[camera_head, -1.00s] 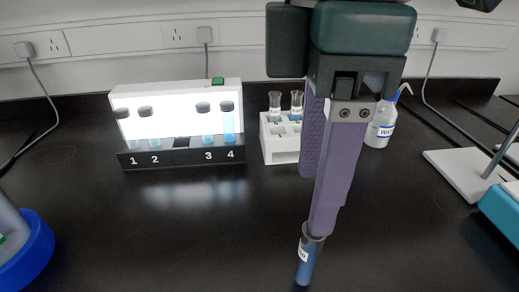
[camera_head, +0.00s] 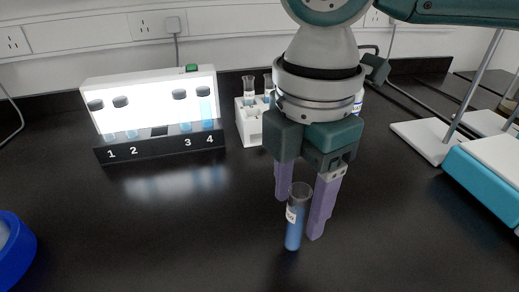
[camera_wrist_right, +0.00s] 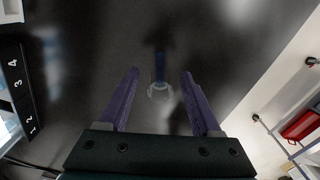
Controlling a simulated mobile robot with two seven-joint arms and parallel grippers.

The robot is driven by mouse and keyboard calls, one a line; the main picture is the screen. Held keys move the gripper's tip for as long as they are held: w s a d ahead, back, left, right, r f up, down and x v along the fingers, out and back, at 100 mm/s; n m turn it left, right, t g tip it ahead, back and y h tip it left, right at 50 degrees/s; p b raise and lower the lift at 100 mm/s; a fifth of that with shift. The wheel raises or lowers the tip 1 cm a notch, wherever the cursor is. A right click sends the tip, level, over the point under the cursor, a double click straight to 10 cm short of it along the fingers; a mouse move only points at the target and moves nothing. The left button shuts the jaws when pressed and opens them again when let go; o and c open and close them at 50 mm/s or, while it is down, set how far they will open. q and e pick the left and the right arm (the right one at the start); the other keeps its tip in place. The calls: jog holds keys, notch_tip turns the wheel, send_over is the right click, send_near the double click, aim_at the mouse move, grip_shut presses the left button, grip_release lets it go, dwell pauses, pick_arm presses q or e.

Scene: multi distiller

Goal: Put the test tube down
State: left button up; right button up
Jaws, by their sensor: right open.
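The test tube (camera_head: 294,228) holds blue liquid and has a white label. It looks upright on the black table, though contact at its base is hard to judge. My right gripper (camera_head: 299,217) is open, with its purple fingers pointing down on either side of the tube. In the right wrist view the tube (camera_wrist_right: 160,72) shows between the spread fingers, with a gap on both sides. My left gripper is not in view.
A lit stand with numbered slots (camera_head: 165,147) holds several capped tubes. A white rack (camera_head: 249,128) with tubes stands behind my gripper. A white-topped stand base (camera_head: 425,139) and a teal device (camera_head: 480,178) are at the right.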

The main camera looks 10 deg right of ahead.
jog(key=shift+f, duration=0.6)
grip_shut()
